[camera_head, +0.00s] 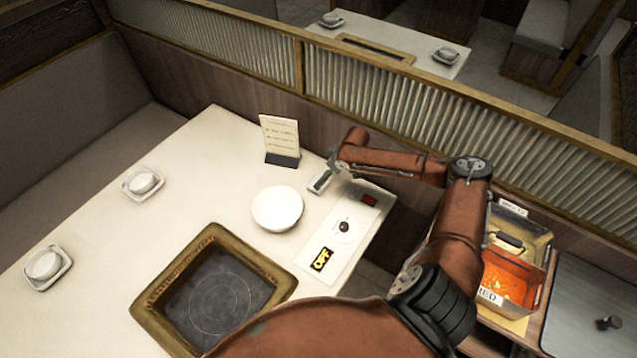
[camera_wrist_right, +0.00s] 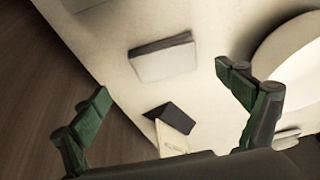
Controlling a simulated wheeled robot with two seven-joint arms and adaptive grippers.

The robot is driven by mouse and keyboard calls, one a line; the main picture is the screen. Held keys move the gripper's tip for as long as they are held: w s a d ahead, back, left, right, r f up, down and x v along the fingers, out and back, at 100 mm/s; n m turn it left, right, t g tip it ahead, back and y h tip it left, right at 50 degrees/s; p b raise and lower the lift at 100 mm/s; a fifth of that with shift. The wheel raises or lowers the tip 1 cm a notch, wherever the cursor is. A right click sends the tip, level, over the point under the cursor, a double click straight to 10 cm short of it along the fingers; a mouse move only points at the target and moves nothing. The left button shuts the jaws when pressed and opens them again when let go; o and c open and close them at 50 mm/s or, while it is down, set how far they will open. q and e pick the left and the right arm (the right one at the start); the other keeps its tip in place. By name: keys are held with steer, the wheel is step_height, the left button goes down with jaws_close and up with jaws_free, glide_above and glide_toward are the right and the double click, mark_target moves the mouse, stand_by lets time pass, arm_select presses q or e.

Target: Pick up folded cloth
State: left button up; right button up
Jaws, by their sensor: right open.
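The folded cloth (camera_wrist_right: 165,62) is a small pale grey-white rectangle with a darker folded edge, lying flat on the white table. In the head view it shows as a small pale piece (camera_head: 319,184) near the table's back right edge, partly hidden by my right gripper (camera_head: 335,166). In the right wrist view my right gripper (camera_wrist_right: 162,81) is open, with its green fingers wide apart. The cloth lies between and beyond the fingertips, and nothing is held. My left gripper is not in view.
A control panel (camera_head: 343,231) and grill (camera_head: 217,290) are nearer. A slatted partition (camera_head: 400,104) runs behind the table.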

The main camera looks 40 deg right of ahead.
steer(key=shift+w+a+f, duration=0.3)
steer(key=shift+w+f, duration=0.05)
steer(key=shift+f, duration=0.2)
steer(key=shift+w+a+f, duration=0.3)
steer(key=shift+w+f, duration=0.05)
steer(key=shift+f, duration=0.15)
steer(key=shift+b+x, duration=0.3)
steer(key=shift+x, duration=0.95)
steer(key=shift+f, duration=0.45)
steer(key=shift+d, duration=0.1)
steer(key=c, duration=0.8)
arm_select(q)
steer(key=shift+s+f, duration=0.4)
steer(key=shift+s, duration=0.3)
arm_select(e)
steer(key=c, duration=0.4)
steer(key=shift+o, duration=0.2)
